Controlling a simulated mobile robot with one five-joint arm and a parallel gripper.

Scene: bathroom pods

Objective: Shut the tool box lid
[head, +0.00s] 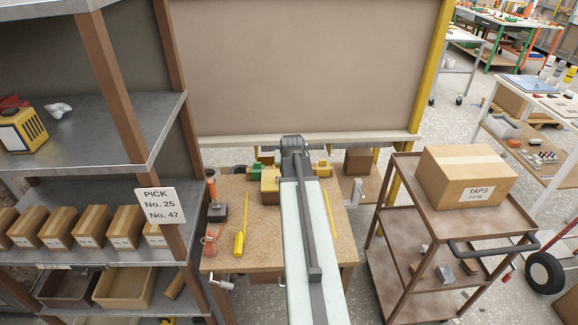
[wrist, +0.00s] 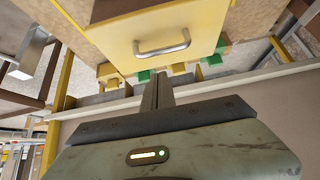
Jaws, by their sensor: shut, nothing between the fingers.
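A yellow box (head: 270,180), which looks like the tool box, stands on the wooden workbench (head: 225,255), partly hidden behind my arm in the head view. In the wrist view its yellow panel (wrist: 205,32) fills the upper middle, with a metal handle (wrist: 163,44) on it. I cannot tell for sure whether this panel is the lid or how far the lid stands open. My gripper (wrist: 157,82) is shut and empty, its fingers just below the yellow panel in the wrist view. I cannot tell whether they touch it. My wrist hides the fingers in the head view.
Small green and yellow blocks (head: 322,169) lie at the bench's back. A yellow screwdriver-like tool (head: 239,243) and a dark box (head: 213,212) are at its left. A shelf rack (head: 117,135) stands left, a brown cart (head: 405,205) right, and a large board (head: 300,65) behind.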

